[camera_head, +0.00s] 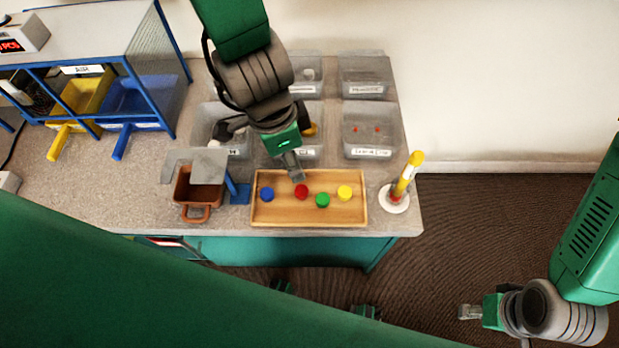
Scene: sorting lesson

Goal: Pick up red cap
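The red cap (301,191) sits in the wooden tray (310,221), between a blue cap (267,194) and a green cap (323,200). A yellow cap (344,192) is at the tray's right end. My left gripper (296,175) points down from above, its tip just behind the red cap in the picture. Its fingers overlap in this view, so I cannot tell their opening or whether they touch the cap. My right gripper (470,312) is over the floor at the lower right, far from the tray; its finger opening is too small to tell.
A brown container (198,195) stands left of the tray. A yellow upright item on a white round base (394,199) stands to its right. Several clear bins (368,136) are behind, partly covered by my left arm. A blue-framed rack (90,70) is at left.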

